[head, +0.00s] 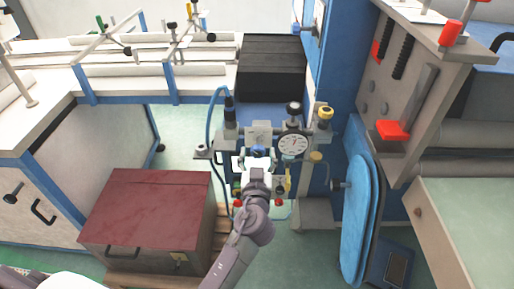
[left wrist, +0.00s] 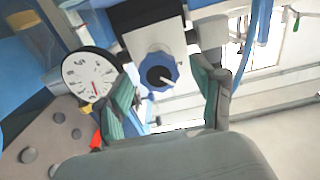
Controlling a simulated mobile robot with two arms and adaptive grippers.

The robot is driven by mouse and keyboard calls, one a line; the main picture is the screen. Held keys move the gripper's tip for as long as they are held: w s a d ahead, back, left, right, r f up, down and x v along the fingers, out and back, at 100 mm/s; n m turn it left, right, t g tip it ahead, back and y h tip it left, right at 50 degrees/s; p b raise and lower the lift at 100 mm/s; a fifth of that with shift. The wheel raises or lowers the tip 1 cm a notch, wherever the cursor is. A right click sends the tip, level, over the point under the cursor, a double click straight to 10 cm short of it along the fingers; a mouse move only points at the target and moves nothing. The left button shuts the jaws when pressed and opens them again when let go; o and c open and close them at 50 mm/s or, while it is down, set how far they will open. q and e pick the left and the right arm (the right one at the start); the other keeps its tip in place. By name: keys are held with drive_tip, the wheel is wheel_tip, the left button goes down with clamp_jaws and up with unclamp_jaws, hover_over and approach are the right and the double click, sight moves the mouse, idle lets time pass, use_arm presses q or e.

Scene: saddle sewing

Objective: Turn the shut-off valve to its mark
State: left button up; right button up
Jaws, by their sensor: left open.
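A blue scalloped knob (left wrist: 158,73) with a dark centre and a white pointer line sits on a light grey plate; it looks like the valve. In the head view the knob (head: 258,150) shows just beyond my left gripper (head: 257,164). In the left wrist view my left gripper (left wrist: 166,98) is open, with its green-padded fingers on either side of the knob's line and nothing between the pads. The knob appears a little beyond the fingertips; I cannot tell whether they touch it. I cannot make out a target mark. My right gripper is not in view.
A round white gauge (head: 293,145) stands just right of the knob, with yellow-capped fittings (head: 325,113) and a blue hose (head: 209,110) nearby. A dark red-topped box (head: 146,205) stands lower left. A blue padded board (head: 361,215) stands at right.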

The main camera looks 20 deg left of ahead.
use_arm(q)
drive_tip(key=shift+s, duration=0.1)
drive_tip(key=shift+c, duration=0.5)
drive_tip(key=c, duration=1)
drive_tip(key=shift+c, duration=0.2)
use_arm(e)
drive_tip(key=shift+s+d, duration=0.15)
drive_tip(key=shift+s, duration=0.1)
